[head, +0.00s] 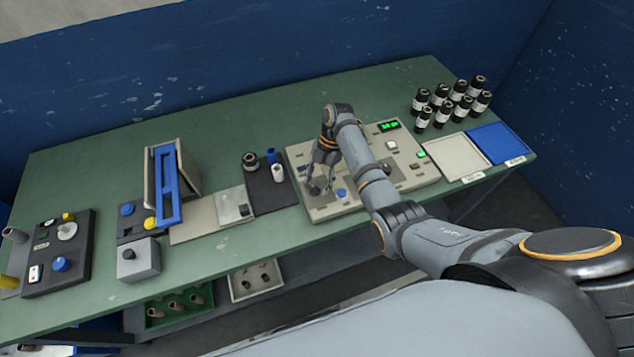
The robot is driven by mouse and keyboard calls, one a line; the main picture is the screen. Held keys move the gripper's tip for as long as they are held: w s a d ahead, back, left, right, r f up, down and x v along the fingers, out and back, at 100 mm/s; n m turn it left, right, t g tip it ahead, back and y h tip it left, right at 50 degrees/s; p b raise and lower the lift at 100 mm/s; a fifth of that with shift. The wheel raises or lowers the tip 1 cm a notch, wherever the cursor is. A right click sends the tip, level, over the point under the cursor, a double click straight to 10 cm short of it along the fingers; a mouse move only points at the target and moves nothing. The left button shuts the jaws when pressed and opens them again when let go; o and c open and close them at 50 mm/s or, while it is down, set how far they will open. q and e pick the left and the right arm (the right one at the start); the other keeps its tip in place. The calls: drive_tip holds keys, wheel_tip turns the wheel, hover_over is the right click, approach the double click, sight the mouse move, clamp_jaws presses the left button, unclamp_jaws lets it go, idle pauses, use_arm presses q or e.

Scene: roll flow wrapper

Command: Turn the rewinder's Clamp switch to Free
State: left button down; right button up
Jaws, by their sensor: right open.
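A beige machine panel (405,158) with a green lit display (388,126) lies on the green table, right of centre; it looks like the rewinder. My right arm reaches across it from the lower right. My right gripper (320,185) points down over the panel's left part, open, with a dark knob-like part close to its fingertips. A blue knob (342,193) sits just right of the fingertips. The labels are too small to read, so I cannot tell which control is the Clamp switch or how it is set. My arm hides the panel's middle. My left gripper is out of view.
Several dark rolls (441,91) stand at the back right beside a white tray (455,157) and a blue tray (497,143). A blue-railed stand (166,190) and a dark control box (60,260) are at left. The table's back left is clear.

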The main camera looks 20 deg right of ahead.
drive_tip(key=v, duration=0.6)
drive_tip(key=shift+r, duration=0.35)
drive_tip(key=shift+d, duration=0.15)
